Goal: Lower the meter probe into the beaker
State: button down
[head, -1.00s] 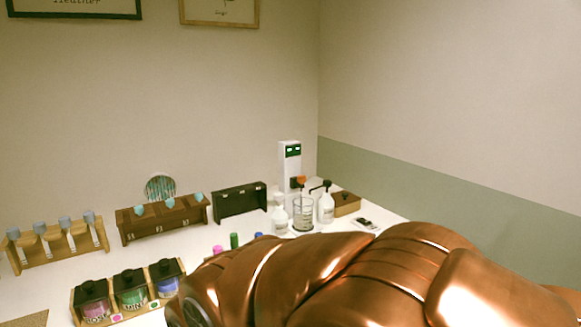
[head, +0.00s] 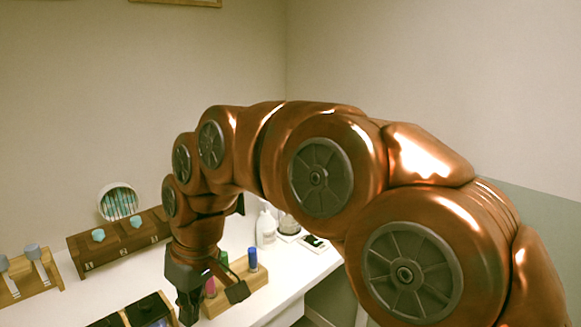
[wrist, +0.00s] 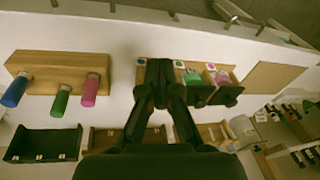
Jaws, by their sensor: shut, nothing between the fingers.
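My gripper (head: 189,305) points down over the white table, near a wooden block with coloured vials. The clear beaker (head: 288,225) is partly visible in the head view, behind my arm and to the right of a white pump bottle (head: 265,230). Most of its upper part is hidden. The meter and its probe are hidden behind my arm in the head view, and I cannot make them out in the wrist view.
The wooden block (wrist: 40,65) holds blue, green and pink vials close to my gripper. A small flat item (head: 314,243) lies near the right table edge.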

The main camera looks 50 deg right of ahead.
jog(key=w+d+r+t+y+p, duration=0.1)
jog(key=w+d+r+t, duration=0.1)
jog(key=w+d+r, duration=0.6)
jog(key=w+d+r+t+p, duration=0.1)
jog(key=w+d+r+t, duration=0.2)
jog(key=w+d+r, duration=0.45)
jog(key=s+d+r+m+t+h, duration=0.1)
jog(key=d+h, duration=0.1)
jog(key=d, duration=1.2)
jog(key=s+d+r+m+t+h, duration=0.1)
jog(key=s+d+m+t, duration=0.1)
jog(key=d, duration=1.2)
jog(key=s+f+p+x, duration=0.2)
jog(key=p+x, duration=0.2)
jog(key=x, duration=0.9)
jog(key=shift+d+p, duration=0.3)
jog(key=shift+f, duration=0.1)
